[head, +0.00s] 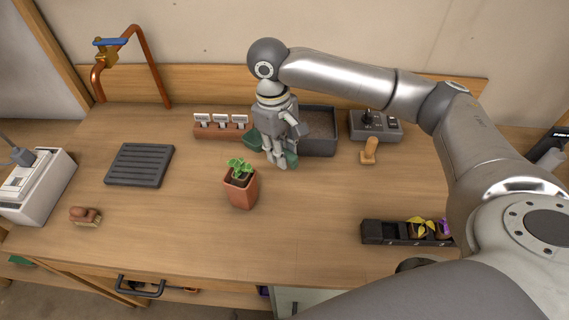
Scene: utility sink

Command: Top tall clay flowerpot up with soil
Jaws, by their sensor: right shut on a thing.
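The tall clay flowerpot (241,191) stands upright near the middle of the bench, with a small green plant (240,167) and some dark soil inside its rim. A dark tray (333,146) holding brown soil (319,124) sits behind it to the right. My right gripper (279,163) points down just behind and right of the pot, in front of the tray's left end. It is shut on a green tool (252,139), likely a scoop, which shows on both sides of the fingers. The gripper hides the tool's middle. My left gripper is out of view.
A clay holder with white labels (221,127), a black slatted mat (140,165) and a brush (86,216) lie left. A grey control box (375,125), wooden stamp-like piece (369,151) and black seedling tray (386,233) are right. The front middle is clear.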

